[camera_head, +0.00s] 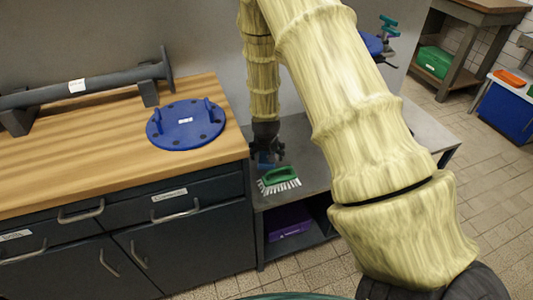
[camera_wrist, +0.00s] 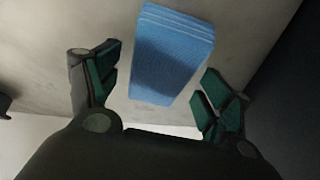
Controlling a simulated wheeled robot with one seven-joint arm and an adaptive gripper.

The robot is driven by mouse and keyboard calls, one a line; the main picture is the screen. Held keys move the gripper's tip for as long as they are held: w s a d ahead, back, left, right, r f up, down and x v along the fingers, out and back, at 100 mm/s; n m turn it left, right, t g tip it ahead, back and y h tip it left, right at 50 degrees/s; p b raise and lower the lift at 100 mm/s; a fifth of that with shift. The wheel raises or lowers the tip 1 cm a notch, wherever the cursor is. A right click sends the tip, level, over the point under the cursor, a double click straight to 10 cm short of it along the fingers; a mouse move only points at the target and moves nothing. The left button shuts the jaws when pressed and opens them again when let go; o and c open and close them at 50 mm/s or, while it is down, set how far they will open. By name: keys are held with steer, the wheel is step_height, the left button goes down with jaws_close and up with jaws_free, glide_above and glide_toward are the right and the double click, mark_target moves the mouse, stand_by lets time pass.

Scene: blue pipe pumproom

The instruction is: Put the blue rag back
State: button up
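The blue rag (camera_wrist: 172,55) is a folded, layered block. In the wrist view it lies ahead of my gripper (camera_wrist: 160,95), between the lines of the two fingers. The fingers are spread wide, with gaps visible beside the rag, and do not appear to touch it. In the head view my gripper (camera_head: 267,150) points down over the grey lower bench (camera_head: 315,178).
A green brush (camera_head: 279,180) lies just in front of the gripper on the grey bench. The wooden counter (camera_head: 80,165) with a blue round flange (camera_head: 186,124) stands close on the left. A purple bin (camera_head: 288,222) sits on the shelf below.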

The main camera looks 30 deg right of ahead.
steer(key=shift+r, duration=0.1)
steer(key=v, duration=1.2)
steer(key=shift+p, duration=0.4)
